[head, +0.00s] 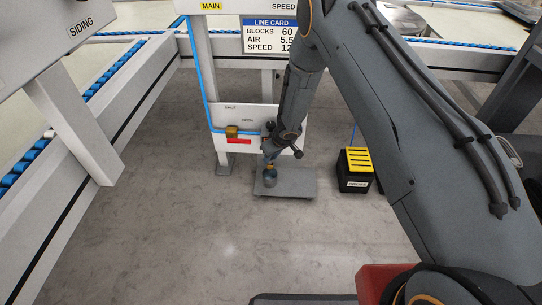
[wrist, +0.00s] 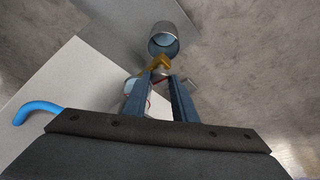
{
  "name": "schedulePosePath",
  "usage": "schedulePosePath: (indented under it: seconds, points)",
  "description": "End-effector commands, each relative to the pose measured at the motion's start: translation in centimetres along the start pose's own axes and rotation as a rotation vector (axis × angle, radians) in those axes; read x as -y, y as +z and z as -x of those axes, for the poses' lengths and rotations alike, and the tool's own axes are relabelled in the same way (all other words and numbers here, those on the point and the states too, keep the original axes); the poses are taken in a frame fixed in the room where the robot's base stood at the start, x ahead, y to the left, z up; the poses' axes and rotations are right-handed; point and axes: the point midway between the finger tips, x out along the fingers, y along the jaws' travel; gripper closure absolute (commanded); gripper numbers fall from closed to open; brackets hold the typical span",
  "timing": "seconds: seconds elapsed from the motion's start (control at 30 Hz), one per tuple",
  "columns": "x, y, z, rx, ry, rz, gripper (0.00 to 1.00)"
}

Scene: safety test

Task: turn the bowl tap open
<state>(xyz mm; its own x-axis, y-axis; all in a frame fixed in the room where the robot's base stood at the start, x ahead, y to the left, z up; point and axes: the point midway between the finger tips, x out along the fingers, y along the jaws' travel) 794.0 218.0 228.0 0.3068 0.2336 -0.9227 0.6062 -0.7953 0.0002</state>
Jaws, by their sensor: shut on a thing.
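The bowl tap (wrist: 160,61) is a small brass-yellow lever, seen at the fingertips in the wrist view. My gripper (wrist: 161,78) is shut on it, one blue-grey finger on each side. In the head view my gripper (head: 270,154) is low in front of a white panel (head: 221,145). A pale rounded part with a red line, perhaps the bowl, is partly hidden behind the fingers in the wrist view. A grey metal cup (wrist: 171,39) stands just beyond the tap; it also shows in the head view (head: 270,180). How far the tap is turned I cannot tell.
The cup stands on a grey plate (head: 298,183) on the floor. A brass fitting (head: 231,131) and a red label (head: 239,141) are on the panel. A black box with a yellow top (head: 356,161) stands to the right. Open floor (head: 200,235) lies in front.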

Motion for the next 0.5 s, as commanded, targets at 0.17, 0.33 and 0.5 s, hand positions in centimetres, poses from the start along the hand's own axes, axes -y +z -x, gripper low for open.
schedulePosePath:
  seconds: [0.17,0.33,0.5]
  points:
    - [-0.13,-0.24,0.18,-0.003,-0.006,0.019,0.98]
    - [-0.11,-0.14,0.16,-0.001,-0.011,0.03,0.98]
    - [-0.1,-0.05,0.15,0.001,-0.013,0.032,0.98]
